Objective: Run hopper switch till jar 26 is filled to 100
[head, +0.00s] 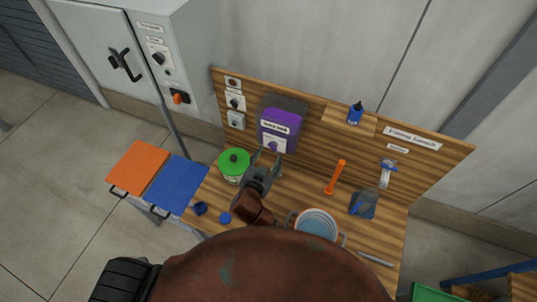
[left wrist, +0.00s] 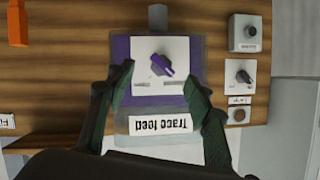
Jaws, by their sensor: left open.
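The hopper (head: 278,128) is a purple box with a grey top on the wooden back panel. In the left wrist view it appears upside down, with a label reading "Trace feed" (left wrist: 160,124). Its switch (left wrist: 160,65) is a dark and purple knob on a white plate. My left gripper (head: 267,155) is open just in front of the hopper. In the left wrist view its fingertips (left wrist: 158,72) stand on either side of the knob, with gaps visible. I cannot make out a jar marked 26 or a fill reading. My right gripper is not in view.
Other knobs (head: 235,102) sit left on the panel. A grey cabinet (head: 110,50) stands further left.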

